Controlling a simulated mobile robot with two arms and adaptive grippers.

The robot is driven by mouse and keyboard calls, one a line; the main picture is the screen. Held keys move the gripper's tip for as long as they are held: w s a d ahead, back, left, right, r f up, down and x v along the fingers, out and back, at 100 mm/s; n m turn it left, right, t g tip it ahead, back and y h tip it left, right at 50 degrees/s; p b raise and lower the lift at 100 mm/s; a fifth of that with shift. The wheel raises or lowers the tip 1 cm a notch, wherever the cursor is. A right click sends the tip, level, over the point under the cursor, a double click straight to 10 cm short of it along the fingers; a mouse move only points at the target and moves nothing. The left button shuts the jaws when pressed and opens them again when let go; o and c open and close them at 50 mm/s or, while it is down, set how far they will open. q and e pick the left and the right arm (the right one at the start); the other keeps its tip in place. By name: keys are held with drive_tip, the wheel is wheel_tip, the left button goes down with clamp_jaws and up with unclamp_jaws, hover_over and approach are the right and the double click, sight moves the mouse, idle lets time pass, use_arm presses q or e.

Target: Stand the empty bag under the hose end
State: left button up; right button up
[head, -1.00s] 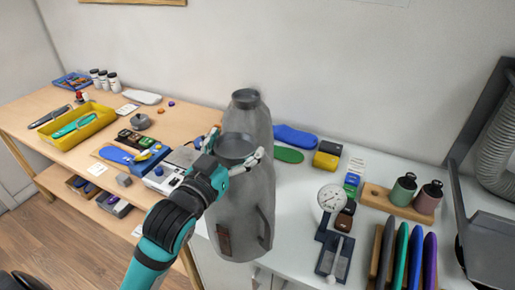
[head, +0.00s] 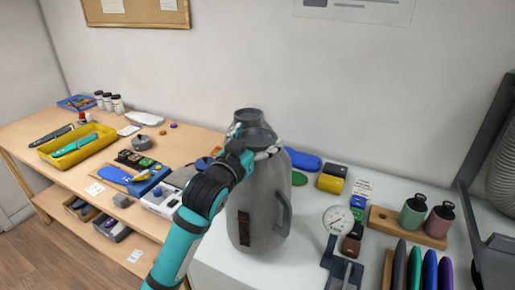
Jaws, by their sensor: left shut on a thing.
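The bag (head: 257,205) is a grey, upright sack with a dark round collar at its top, a side handle and a brown patch low on its front. My left gripper (head: 262,148) is shut on the bag near its top, and my wrist hides part of it. The bag is in front of the white counter's left end; I cannot tell whether its base touches anything. A grey ribbed hose (head: 503,165) shows at the right edge; its end is not clearly visible. My right gripper is not in view.
The white counter (head: 225,272) holds a dial gauge (head: 338,221), a yellow-black box (head: 332,178), two capped bottles (head: 413,212) on a wooden stand and several coloured insoles in a rack. A wooden table (head: 35,134) at left carries a yellow tray (head: 103,134) and small tools.

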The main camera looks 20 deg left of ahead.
use_arm(q)
drive_tip(key=shift+w, duration=0.25)
drive_tip(key=shift+s+f+p, duration=0.1)
drive_tip(key=shift+f+p, duration=0.35)
drive_tip(key=shift+f, duration=1.25)
drive_tip(key=o, duration=1.3)
drive_tip(key=shift+f, duration=0.25)
drive_tip(key=shift+o, duration=0.8)
drive_tip(key=shift+r, duration=0.2)
